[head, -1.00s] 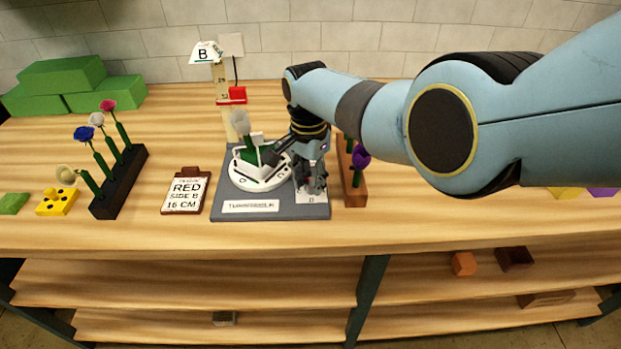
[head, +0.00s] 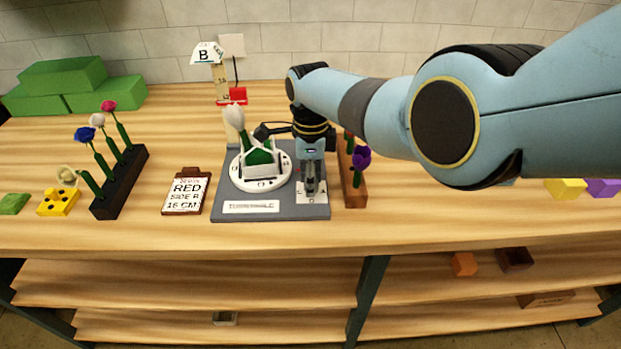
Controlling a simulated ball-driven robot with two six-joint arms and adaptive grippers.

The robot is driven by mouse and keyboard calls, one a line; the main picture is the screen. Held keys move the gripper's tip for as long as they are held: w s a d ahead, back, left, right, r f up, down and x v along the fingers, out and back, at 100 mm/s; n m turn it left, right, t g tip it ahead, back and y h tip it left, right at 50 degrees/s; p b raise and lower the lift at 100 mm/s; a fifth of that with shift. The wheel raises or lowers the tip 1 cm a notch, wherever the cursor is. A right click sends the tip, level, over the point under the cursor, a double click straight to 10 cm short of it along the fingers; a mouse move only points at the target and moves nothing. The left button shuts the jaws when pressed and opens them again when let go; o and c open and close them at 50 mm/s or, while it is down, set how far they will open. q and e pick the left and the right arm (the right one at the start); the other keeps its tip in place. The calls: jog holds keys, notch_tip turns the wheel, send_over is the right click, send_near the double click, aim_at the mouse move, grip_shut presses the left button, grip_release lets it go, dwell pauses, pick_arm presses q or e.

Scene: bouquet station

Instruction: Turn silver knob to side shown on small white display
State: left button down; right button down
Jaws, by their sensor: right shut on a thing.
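My right gripper (head: 311,193) points straight down at the white knob plate (head: 301,197) on the grey turntable base (head: 230,193). It is shut on the silver knob, which is mostly hidden between the fingers. Letters show on the plate around the knob, with A at the right and D at the front. A white sign showing B (head: 207,54) stands at the back on a post. The round white turntable (head: 243,184) carries letters on its rim and a green and white holder (head: 262,160) with a white flower (head: 234,117). My left gripper is not in view.
A clipboard (head: 186,191) reads RED, SIDE B, 16 CM. A dark rack (head: 121,183) of flowers stands at left, and a brown rack (head: 353,188) with a purple flower is close right of my gripper. Green blocks (head: 70,82) lie at the back left.

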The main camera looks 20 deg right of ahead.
jog(key=shift+m, duration=0.6)
jog(key=c, duration=1)
grip_release()
notch_tip(320, 180, up, 12)
jog(key=shift+w+d, duration=0.1)
jog(key=shift+w, duration=0.05)
